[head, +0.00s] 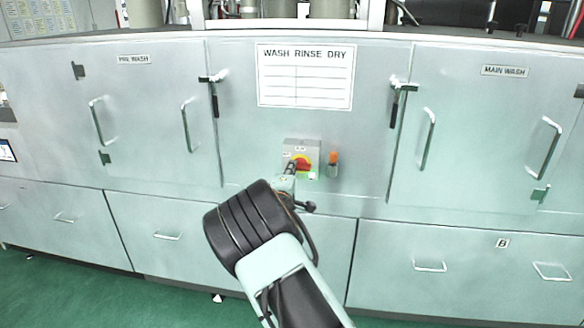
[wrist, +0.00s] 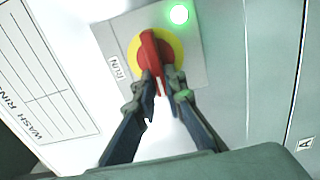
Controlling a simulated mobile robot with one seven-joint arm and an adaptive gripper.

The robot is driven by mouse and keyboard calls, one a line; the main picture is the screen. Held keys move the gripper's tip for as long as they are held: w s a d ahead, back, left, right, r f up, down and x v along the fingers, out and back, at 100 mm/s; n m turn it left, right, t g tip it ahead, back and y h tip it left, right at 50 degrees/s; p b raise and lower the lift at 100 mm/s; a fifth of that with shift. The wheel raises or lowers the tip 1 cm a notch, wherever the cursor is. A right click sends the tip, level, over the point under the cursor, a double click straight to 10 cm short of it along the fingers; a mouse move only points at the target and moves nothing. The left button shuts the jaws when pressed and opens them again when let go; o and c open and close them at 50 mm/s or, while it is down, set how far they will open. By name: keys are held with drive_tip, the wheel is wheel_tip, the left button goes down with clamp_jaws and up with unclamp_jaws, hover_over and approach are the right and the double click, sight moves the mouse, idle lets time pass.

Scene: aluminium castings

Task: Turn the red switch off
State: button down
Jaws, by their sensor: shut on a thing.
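The red switch (head: 304,162) is a rotary handle on a yellow disc, on a grey box (head: 290,146) fixed to the cabinet front. In the wrist view the red handle (wrist: 149,48) stands roughly upright in the picture, with a white mark at its lower end. A "RUN" label (wrist: 114,67) is to its left and a lit green lamp (wrist: 179,14) is to its upper right. My gripper (wrist: 159,80) is shut on the handle's lower part, one finger on each side. In the head view my arm partly hides the switch and the fingers.
An orange-topped device (head: 333,158) is mounted just right of the box. A "WASH RINSE DRY" sign (head: 305,92) is above. Door latches (head: 214,97) and (head: 396,100) and several door handles project from the cabinet. Green floor (head: 60,270) is clear at front left.

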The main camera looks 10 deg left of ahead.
drive_tip(key=shift+f, duration=0.1)
idle(0.5)
drive_tip(key=c, duration=2)
unclamp_jaws()
drive_tip(key=s, duration=1.2)
drive_tip(key=shift+a, duration=0.2)
